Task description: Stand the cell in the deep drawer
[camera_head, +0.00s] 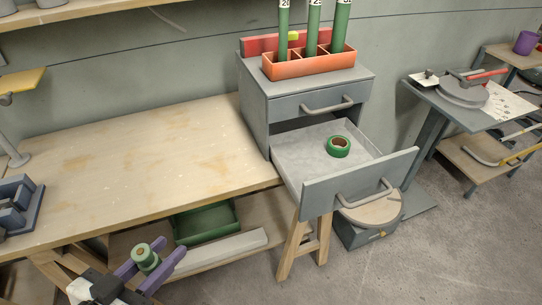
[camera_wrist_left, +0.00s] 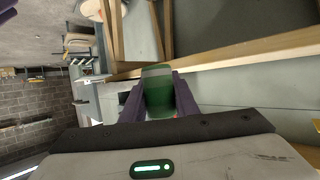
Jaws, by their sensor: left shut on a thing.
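My left gripper (camera_head: 151,255), with purple fingers, is shut on a green cell (camera_head: 144,258) at the lower left of the head view, in front of the workbench. The cell is a short green cylinder with a paler end. In the left wrist view the cell (camera_wrist_left: 157,90) sits between the fingers (camera_wrist_left: 158,95). The deep drawer (camera_head: 355,186) is pulled open from the grey cabinet, right of and beyond the gripper. Its light grey floor holds one green ring-like roll (camera_head: 338,146) and is otherwise bare. My right gripper is not in view.
The workbench top (camera_head: 150,155) is mostly clear. A shut upper drawer (camera_head: 320,103) is above the open one. An orange rack (camera_head: 310,62) with green tubes stands on the cabinet. A green tray (camera_head: 207,222) lies under the bench. A round-topped stool (camera_head: 370,210) stands below the drawer.

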